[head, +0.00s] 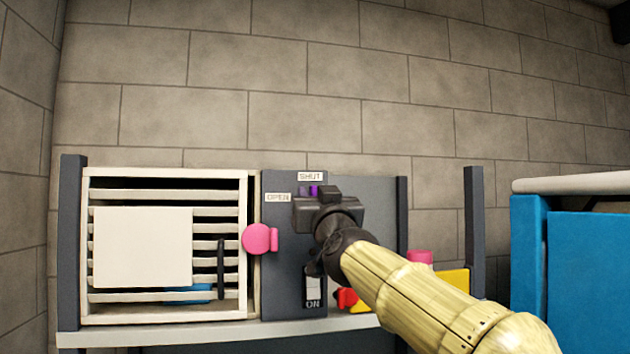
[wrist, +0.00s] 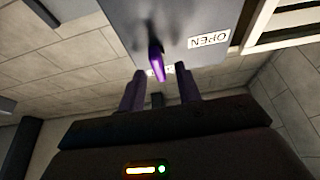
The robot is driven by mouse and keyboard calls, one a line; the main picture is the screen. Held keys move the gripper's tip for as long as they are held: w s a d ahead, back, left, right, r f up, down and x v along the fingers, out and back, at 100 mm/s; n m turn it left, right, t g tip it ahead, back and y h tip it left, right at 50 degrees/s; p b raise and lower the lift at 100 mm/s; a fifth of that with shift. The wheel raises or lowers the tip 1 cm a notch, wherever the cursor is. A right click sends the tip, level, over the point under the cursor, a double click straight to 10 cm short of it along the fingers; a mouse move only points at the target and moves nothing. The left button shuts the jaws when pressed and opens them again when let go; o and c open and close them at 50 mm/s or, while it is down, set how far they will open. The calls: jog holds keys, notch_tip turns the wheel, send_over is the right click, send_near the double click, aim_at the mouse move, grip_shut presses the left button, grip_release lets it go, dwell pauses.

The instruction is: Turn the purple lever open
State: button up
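The purple lever (wrist: 157,62) is on a dark grey panel (head: 283,270). In the wrist view it points towards a white label largely hidden behind it, and away from the OPEN label (wrist: 208,40). In the head view the SHUT label (head: 310,176) is above my gripper (head: 314,191) and the OPEN label is to its left; my gripper hides most of the lever. In the wrist view my gripper (wrist: 160,78) is open, with the lever's end showing in the gap between its two fingers. I see no finger touching it.
A white slatted vent (head: 165,310) with a pink knob (head: 257,239) stands left of the panel. An ON switch (head: 313,288) and a red object (head: 347,299) sit below my gripper. A blue cabinet (head: 585,270) stands at the right. Above the panel is bare wall.

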jog(key=shift+w+a+r, duration=0.2)
jog(key=shift+w, duration=0.3)
grip_shut()
